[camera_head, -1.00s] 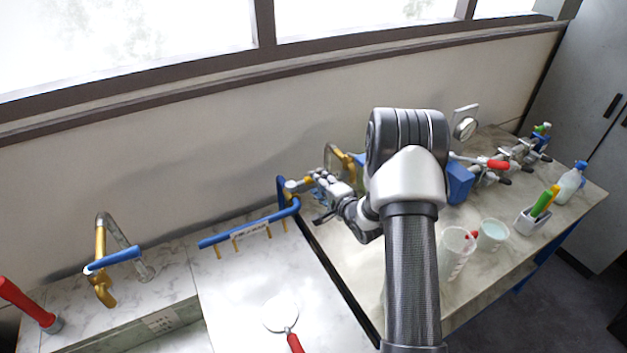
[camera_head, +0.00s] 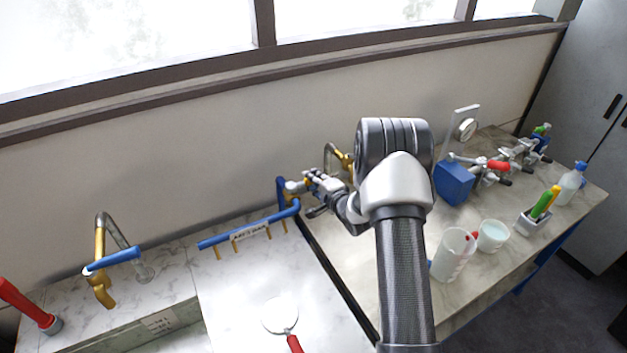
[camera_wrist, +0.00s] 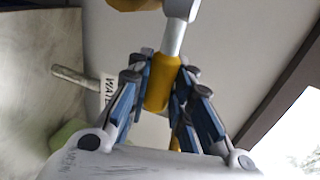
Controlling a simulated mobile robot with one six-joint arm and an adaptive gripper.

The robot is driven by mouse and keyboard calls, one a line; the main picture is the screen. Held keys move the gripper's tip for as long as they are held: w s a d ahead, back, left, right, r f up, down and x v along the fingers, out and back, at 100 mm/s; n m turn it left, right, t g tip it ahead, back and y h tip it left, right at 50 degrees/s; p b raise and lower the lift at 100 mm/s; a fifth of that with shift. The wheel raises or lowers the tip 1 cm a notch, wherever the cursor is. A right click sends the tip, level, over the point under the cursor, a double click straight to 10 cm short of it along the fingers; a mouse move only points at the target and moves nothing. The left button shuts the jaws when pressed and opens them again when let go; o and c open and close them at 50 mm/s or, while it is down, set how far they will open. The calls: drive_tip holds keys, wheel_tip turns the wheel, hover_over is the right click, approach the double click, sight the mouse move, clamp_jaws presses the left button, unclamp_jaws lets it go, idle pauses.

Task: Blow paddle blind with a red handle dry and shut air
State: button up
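The paddle blind lies on the pale bench top, with a round whitish plate (camera_head: 281,314) and a red handle (camera_head: 295,344). Behind it runs a blue air pipe (camera_head: 226,238) with a small label and several brass nozzles pointing down. My gripper (camera_head: 308,187) is at the right end of this pipe, away from the blind. In the wrist view my gripper (camera_wrist: 163,75) has its fingers on both sides of a yellow valve part (camera_wrist: 160,85) on a silver stem, and they appear to touch it. Whether air is flowing cannot be seen. The blind is outside the wrist view.
A brass tap with a blue lever (camera_head: 115,258) stands left, and a red handle (camera_head: 24,304) at the far left edge. Right of my arm are a blue box (camera_head: 454,182), a beaker (camera_head: 453,255), a bowl (camera_head: 492,235) and a bottle (camera_head: 570,184). The wall is close behind.

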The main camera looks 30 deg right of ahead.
clamp_jaws()
drive_tip(key=shift+s+h, duration=0.1)
drive_tip(key=shift+h, duration=0.2)
drive_tip(key=shift+s+a+m+g+h+b, duration=0.3)
drive_tip(key=shift+s+m+h+b, duration=0.35)
drive_tip(key=shift+m+h+b, duration=0.5)
drive_tip(key=shift+s+a+m+g+h+b, duration=0.1)
drive_tip(key=shift+s+m+g+h+b, duration=0.25)
drive_tip(key=shift+s+m+h+b, duration=0.55)
drive_tip(key=shift+s+a+m+g+h+b, duration=0.15)
drive_tip(key=shift+s+m+g+h+b, duration=0.25)
drive_tip(key=shift+m+h+b, duration=1)
drive_tip(key=shift+n+h, duration=0.25)
drive_tip(key=shift+p, duration=0.3)
drive_tip(key=o, duration=0.6)
unclamp_jaws()
